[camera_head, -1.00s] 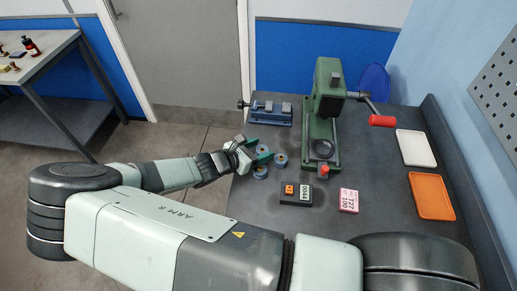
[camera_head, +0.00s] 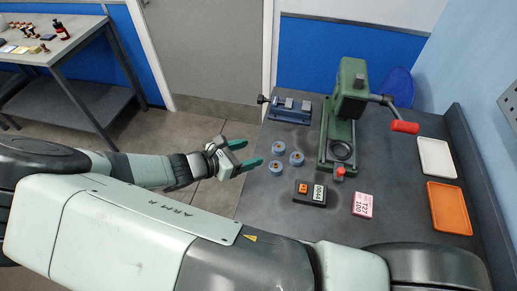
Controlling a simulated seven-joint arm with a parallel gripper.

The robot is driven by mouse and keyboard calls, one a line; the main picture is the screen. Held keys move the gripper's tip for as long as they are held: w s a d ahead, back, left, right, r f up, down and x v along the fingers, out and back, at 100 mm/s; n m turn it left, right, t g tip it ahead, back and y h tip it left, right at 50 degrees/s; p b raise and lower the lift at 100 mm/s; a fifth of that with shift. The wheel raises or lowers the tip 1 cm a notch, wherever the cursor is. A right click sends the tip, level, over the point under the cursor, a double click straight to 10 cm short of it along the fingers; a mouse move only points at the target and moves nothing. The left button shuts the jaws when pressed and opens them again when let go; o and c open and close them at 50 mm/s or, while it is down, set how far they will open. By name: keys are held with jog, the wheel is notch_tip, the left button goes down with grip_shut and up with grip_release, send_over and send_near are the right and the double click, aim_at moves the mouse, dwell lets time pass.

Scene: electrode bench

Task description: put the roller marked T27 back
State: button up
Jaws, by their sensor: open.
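A pink card (camera_head: 363,205) reading "T27 100" lies on the bench right of a dark box. My gripper (camera_head: 254,150), with green fingers, is open and empty at the bench's left edge, just left of the rollers and apart from them. A green press (camera_head: 341,120) with a red-handled crank stands right of the rollers.
A dark box (camera_head: 311,191) with an orange part and a "0044" label sits in front of the rollers. A blue vise-like fixture (camera_head: 291,108) is behind them. A white tray (camera_head: 437,158) and an orange tray (camera_head: 450,208) lie at the right. A side table (camera_head: 60,50) stands far left.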

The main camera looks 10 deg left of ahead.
jog(key=shift+s+a+r, duration=0.15)
jog(key=shift+s+a, duration=0.1)
jog(key=shift+s, duration=0.05)
jog(key=d+r+m+g+y, duration=0.3)
jog(key=d+r+m+g, duration=0.2)
jog(key=d+r+m, duration=0.5)
jog(key=d+r+m+g+y, duration=0.4)
jog(key=r+m, duration=0.3)
jog(key=r, duration=0.7)
jog(key=s+d+r+m+t+y, duration=0.2)
jog(key=s+d+r+m+t, duration=0.2)
jog(key=s+d+r+m, duration=0.6)
jog(key=s+d+r, duration=0.1)
jog(key=s+r, duration=0.2)
jog(key=r, duration=0.1)
jog(key=shift+s+r, duration=0.25)
jog(key=shift+r, duration=0.05)
jog(key=shift+o, duration=0.4)
jog(key=shift+d, duration=0.15)
